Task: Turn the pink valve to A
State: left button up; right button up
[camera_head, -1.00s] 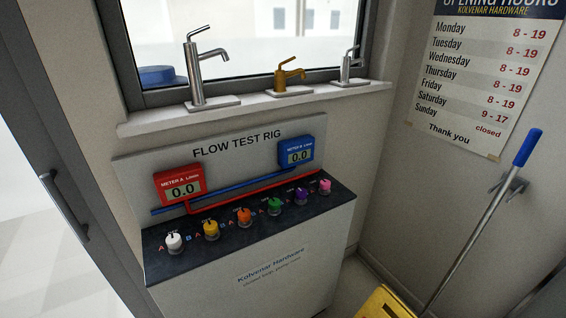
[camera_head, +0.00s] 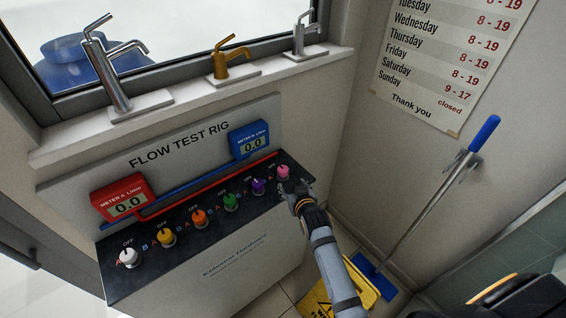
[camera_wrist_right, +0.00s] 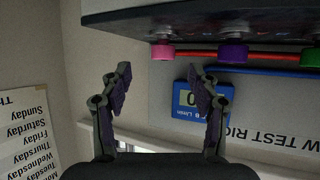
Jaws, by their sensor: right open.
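The pink valve (camera_head: 283,171) is the rightmost knob on the dark top of the flow test rig (camera_head: 120,277). My right gripper (camera_head: 292,188) is just in front of it, at the right end of the rig. In the right wrist view the gripper (camera_wrist_right: 158,84) is open and empty. There the pink valve (camera_wrist_right: 163,53) is ahead of the fingers and between their lines, apart from them. The purple valve (camera_head: 258,186) is beside it, also in the wrist view (camera_wrist_right: 234,54). The A and B marks by the pink valve are too small to read. My left gripper is not in view.
Green (camera_head: 231,202), orange (camera_head: 199,218), yellow (camera_head: 166,237) and white (camera_head: 128,258) valves line the rig leftward. The red meter (camera_head: 120,197) and blue meter (camera_head: 249,139) both read 0.0. A yellow floor sign (camera_head: 362,290) and a blue-handled mop (camera_head: 432,205) stand at right.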

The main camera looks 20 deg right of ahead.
aim_at(283, 170)
jog(key=shift+t, duration=0.3)
jog(key=b+x, duration=0.6)
jog(key=r+b+x, duration=0.1)
jog(key=b+x, duration=0.2)
jog(key=x, duration=0.1)
jog(key=shift+w+a+f+b, duration=0.1)
jog(key=shift+w+a+b, duration=0.1)
jog(key=shift+a+b, duration=0.15)
jog(key=shift+w+d+b, duration=0.1)
jog(key=shift+w+b, duration=0.35)
jog(key=shift+w, duration=0.05)
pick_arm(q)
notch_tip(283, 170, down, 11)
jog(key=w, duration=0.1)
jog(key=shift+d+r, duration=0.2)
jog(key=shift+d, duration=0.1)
pick_arm(e)
jog(key=shift+w, duration=0.1)
jog(key=shift+c, duration=0.2)
